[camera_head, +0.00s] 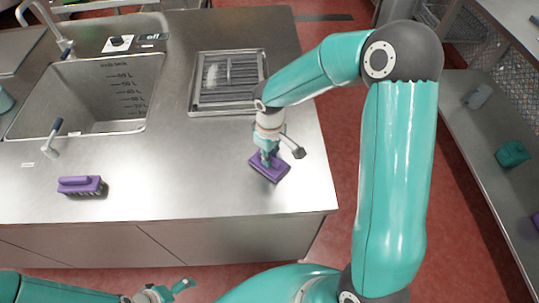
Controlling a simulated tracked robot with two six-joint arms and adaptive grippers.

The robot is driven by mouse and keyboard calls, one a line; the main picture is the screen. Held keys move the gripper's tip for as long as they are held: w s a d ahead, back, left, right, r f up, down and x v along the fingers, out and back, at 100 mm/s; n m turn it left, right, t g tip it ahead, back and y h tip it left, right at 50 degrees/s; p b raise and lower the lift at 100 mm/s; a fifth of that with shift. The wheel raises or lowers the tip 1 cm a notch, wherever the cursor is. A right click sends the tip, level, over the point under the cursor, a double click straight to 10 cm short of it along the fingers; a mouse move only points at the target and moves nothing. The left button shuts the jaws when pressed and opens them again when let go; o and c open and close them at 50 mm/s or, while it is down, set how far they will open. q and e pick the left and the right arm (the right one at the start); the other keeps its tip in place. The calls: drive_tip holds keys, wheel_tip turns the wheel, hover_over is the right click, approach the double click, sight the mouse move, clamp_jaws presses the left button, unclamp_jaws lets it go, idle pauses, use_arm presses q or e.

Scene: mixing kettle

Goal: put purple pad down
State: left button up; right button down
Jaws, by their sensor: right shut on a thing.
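The purple pad (270,169) is under my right gripper (268,155), at the right part of the steel counter (215,200). My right gripper points down and is shut on the pad. The pad is tilted in the picture, and I cannot tell if it touches the counter. My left gripper (170,291) is at the bottom edge of the view, in front of the counter and away from the pad. Its fingers show only in part and small, and I see nothing held in it.
A purple brush (82,186) with dark bristles stands on the counter at left. A sink (90,95) with volume marks lies behind it, and a metal grate (228,80) is set in the counter behind my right gripper. A side shelf (480,130) holds a teal item (512,154).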

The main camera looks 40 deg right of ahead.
drive_tip(key=shift+f, duration=0.2)
drive_tip(key=c, duration=1.1)
unclamp_jaws()
drive_tip(key=shift+r, duration=0.1)
drive_tip(key=shift+r, duration=0.1)
drive_tip(key=shift+r, duration=0.2)
wheel_tip(320, 180, up, 12)
drive_tip(key=shift+f, duration=0.15)
